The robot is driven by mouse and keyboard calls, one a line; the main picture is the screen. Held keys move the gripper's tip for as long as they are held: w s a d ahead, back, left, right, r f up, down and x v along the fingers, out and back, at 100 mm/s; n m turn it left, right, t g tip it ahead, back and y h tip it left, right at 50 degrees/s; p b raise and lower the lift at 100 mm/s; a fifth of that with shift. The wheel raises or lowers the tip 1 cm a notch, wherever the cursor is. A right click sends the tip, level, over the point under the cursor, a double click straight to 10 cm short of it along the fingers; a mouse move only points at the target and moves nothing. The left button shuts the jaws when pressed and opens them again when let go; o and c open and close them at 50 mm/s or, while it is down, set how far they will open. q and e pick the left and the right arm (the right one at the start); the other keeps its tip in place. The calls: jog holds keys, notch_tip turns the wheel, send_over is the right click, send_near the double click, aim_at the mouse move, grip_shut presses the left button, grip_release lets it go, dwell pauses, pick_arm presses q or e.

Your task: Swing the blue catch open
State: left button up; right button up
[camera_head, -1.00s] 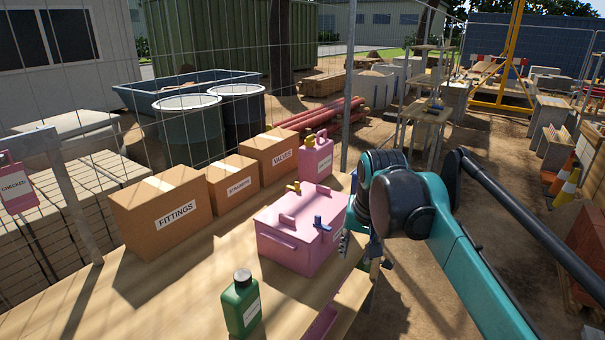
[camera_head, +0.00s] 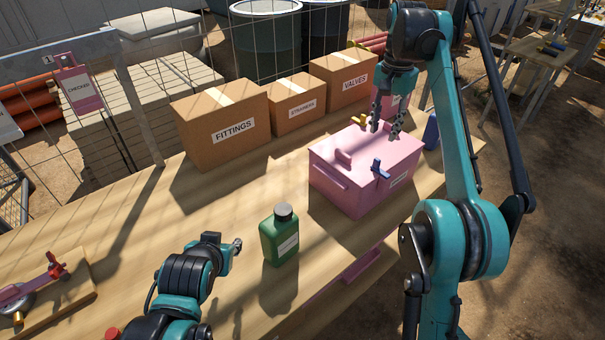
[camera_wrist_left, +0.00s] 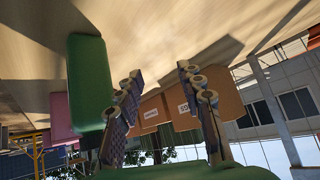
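The pink box (camera_head: 340,190) stands on the wooden bench. A blue catch (camera_head: 380,168) sits at the front edge of its lid, and a yellow catch (camera_head: 359,120) at the back. My right gripper (camera_head: 384,131) hangs fingers-down over the back of the lid, behind the blue catch and near the yellow one. Its fingers are apart and empty. My left gripper (camera_head: 237,246) is low over the bench, left of the green bottle (camera_head: 280,238). In the left wrist view its fingers (camera_wrist_left: 158,88) are apart with nothing between them; the bottle (camera_wrist_left: 88,85) is beside them.
Cardboard boxes labelled FITTINGS (camera_head: 225,120) and VALVES (camera_head: 345,78), with another between, line the bench's back. A blue object (camera_head: 431,132) stands right of the pink box. A board with a red-handled clamp (camera_head: 40,285) lies front left. The bench's middle is clear.

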aim_at(322, 175)
pick_arm(q)
jog(key=w+r+m+t+h, duration=0.1)
jog(key=w+r+m+t, duration=0.45)
jog(key=w+r, duration=0.45)
jog(key=w+r+m+t+h, duration=0.1)
jog(key=w+r+m+t, duration=0.6)
jog(key=w, duration=0.6)
jog(key=w+d+f+m+g+h, duration=0.2)
jog(key=d+f+m+g+h, duration=0.3)
jog(key=d+m+h, duration=0.5)
jog(key=s+d+f+m+g+h, duration=0.2)
jog(key=f+m+g, duration=0.2)
jog(key=f, duration=0.3)
jog(key=s+d+f+m+g+h, duration=0.2)
jog(key=f+m+g+h, duration=0.15)
jog(key=f, duration=0.25)
jog(key=shift+g+y, duration=0.3)
jog(key=shift+y, duration=0.05)
jog(key=x, duration=0.7)
jog(key=shift+d+f, duration=0.1)
jog(key=shift+d, duration=0.1)
grip_shut()
